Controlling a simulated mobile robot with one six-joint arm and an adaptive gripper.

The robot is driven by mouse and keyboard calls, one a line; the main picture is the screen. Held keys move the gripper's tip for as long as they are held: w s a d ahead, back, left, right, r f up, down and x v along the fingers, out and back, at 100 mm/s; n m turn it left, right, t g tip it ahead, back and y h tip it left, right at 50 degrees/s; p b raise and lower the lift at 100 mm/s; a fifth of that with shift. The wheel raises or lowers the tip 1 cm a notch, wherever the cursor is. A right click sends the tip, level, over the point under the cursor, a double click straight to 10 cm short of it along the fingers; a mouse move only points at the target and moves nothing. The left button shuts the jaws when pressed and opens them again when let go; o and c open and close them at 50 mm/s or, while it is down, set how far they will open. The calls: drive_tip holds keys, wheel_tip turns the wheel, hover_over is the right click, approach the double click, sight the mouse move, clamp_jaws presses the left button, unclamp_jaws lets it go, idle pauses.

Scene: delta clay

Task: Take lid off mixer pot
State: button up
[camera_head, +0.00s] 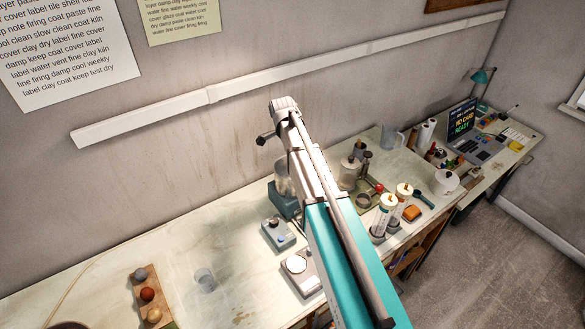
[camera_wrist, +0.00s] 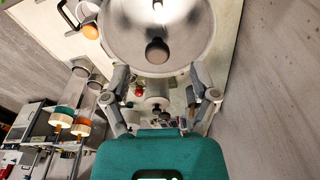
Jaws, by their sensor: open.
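In the wrist view a round, shiny metal lid (camera_wrist: 180,20) with a dark round knob (camera_wrist: 157,50) fills the top middle, seen from above. My gripper (camera_wrist: 162,78) is open and empty, with one finger on each side below the knob in the picture. The knob is not between the fingertips, and I cannot tell the height gap. In the head view the metal mixer pot (camera_head: 282,180) on its teal base (camera_head: 284,204) stands on the bench, partly hidden behind my arm. My fingers are not clearly visible there.
The wall is close behind.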

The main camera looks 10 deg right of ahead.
drive_tip(key=shift+d+f+b, duration=0.15)
drive_tip(key=shift+f+b, duration=0.65)
drive_tip(key=shift+f, duration=0.15)
drive_tip(key=shift+d+f+b, duration=0.15)
drive_tip(key=shift+f+b, duration=0.65)
drive_tip(key=shift+f, duration=0.15)
clamp_jaws()
